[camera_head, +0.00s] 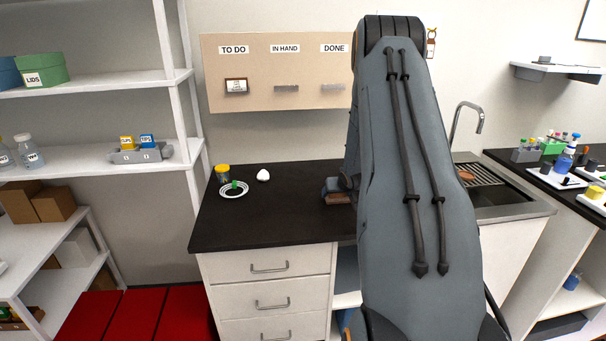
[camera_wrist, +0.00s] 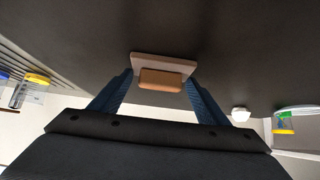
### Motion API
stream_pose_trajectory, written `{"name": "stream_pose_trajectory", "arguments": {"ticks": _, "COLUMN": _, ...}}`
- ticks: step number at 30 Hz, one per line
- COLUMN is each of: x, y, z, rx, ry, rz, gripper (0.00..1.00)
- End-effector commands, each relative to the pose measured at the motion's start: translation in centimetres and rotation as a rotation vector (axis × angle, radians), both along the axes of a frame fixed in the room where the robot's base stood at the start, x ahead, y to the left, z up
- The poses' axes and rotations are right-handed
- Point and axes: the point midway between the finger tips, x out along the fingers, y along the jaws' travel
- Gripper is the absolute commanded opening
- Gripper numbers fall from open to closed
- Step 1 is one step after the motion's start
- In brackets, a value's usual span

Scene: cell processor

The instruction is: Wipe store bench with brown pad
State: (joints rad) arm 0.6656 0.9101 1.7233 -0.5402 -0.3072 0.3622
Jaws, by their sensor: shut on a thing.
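The store bench (camera_head: 280,218) is a dark worktop over white drawers, and its dark surface also fills much of the wrist view (camera_wrist: 230,35). The brown pad (camera_wrist: 160,80) has a block-shaped grip on a flat, paler base. My gripper (camera_wrist: 160,88) is shut on the pad's grip, one blue finger at each side. In the head view the pad (camera_head: 338,198) shows low at the bench surface, left of my arm; I cannot tell if it touches. My arm hides the bench's right part and most of my gripper (camera_head: 332,187).
On the bench's left stand a yellow-lidded jar (camera_head: 222,173), a white ring-like dish (camera_head: 234,190) with a green item, and a small white object (camera_head: 263,175). The bench between these and the pad is clear. A sink (camera_head: 500,196) lies right of my arm. A board (camera_head: 275,72) hangs behind.

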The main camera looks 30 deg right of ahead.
Motion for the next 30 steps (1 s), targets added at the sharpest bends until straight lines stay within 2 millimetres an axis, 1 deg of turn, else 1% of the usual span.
{"name": "stream_pose_trajectory", "arguments": {"ticks": 2, "x": 0.0, "y": 0.2, "z": 2.5, "rx": -0.002, "ry": -0.001, "rz": 0.001, "gripper": 0.23}}
{"name": "stream_pose_trajectory", "arguments": {"ticks": 3, "x": -0.1, "y": 0.1, "z": 3.1, "rx": -0.001, "ry": 0.000, "rz": 0.001, "gripper": 0.23}}
{"name": "stream_pose_trajectory", "arguments": {"ticks": 8, "x": -0.3, "y": -0.2, "z": 5.2, "rx": 0.000, "ry": 0.001, "rz": -0.004, "gripper": 0.23}}
{"name": "stream_pose_trajectory", "arguments": {"ticks": 11, "x": -0.1, "y": -0.1, "z": 6.5, "rx": -0.001, "ry": -0.002, "rz": -0.002, "gripper": 0.23}}
{"name": "stream_pose_trajectory", "arguments": {"ticks": 15, "x": 0.2, "y": 0.3, "z": 7.5, "rx": -0.001, "ry": -0.001, "rz": 0.004, "gripper": 0.23}}
{"name": "stream_pose_trajectory", "arguments": {"ticks": 18, "x": 0.2, "y": 0.5, "z": 7.9, "rx": 0.000, "ry": 0.001, "rz": 0.004, "gripper": 0.23}}
{"name": "stream_pose_trajectory", "arguments": {"ticks": 30, "x": 0.3, "y": 0.6, "z": 8.0, "rx": 0.000, "ry": 0.001, "rz": 0.006, "gripper": 0.23}}
